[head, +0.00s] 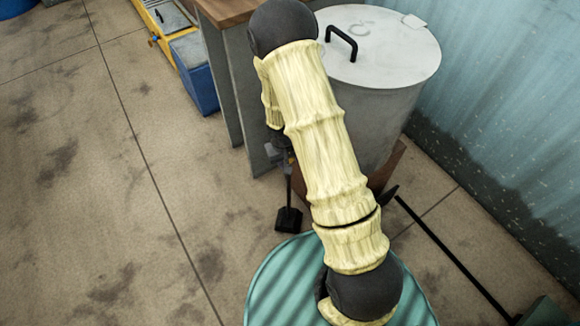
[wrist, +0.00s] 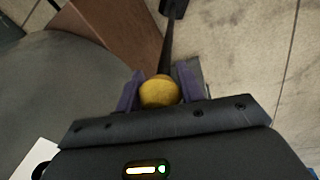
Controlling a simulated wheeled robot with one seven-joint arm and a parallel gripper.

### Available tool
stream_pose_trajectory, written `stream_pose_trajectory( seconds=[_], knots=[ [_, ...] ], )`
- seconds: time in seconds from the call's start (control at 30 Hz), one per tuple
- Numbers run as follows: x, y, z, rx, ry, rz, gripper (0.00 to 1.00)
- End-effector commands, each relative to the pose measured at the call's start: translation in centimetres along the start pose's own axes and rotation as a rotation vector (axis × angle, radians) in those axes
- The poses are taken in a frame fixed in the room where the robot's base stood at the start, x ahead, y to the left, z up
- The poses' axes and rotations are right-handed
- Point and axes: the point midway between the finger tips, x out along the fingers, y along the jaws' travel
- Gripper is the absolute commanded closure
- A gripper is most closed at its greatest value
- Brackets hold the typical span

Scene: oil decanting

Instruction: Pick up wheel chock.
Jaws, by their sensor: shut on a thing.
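The wheel chock is a black block (head: 289,219) on a thin dark rod, left of my arm in the head view. In the wrist view the block (wrist: 174,8) is at the top edge, and the rod runs from it to a yellow rounded grip end (wrist: 158,93). My gripper (wrist: 160,88) is shut on that end, with a purple-grey finger on each side. In the head view my gripper (head: 279,156) is small and partly hidden behind my arm. I cannot tell whether the block touches the floor.
A grey lidded drum (head: 385,70) stands on a brown support (head: 391,165) right of my gripper. A wood-topped table (head: 225,10) is behind it. A teal round top (head: 275,290) is in front. A dark bar (head: 450,262) is at right. The floor at left is clear.

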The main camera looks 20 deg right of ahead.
Motion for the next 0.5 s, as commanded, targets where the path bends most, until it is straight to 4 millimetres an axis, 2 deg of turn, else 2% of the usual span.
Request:
stream_pose_trajectory(
  seconds=[0.13, 0.5],
  knots=[
    [-2.5, 0.5, -0.4, 0.004, 0.004, 0.0, 1.0],
    [-6.1, 0.9, -0.7, 0.002, 0.004, 0.0, 1.0]
  ],
)
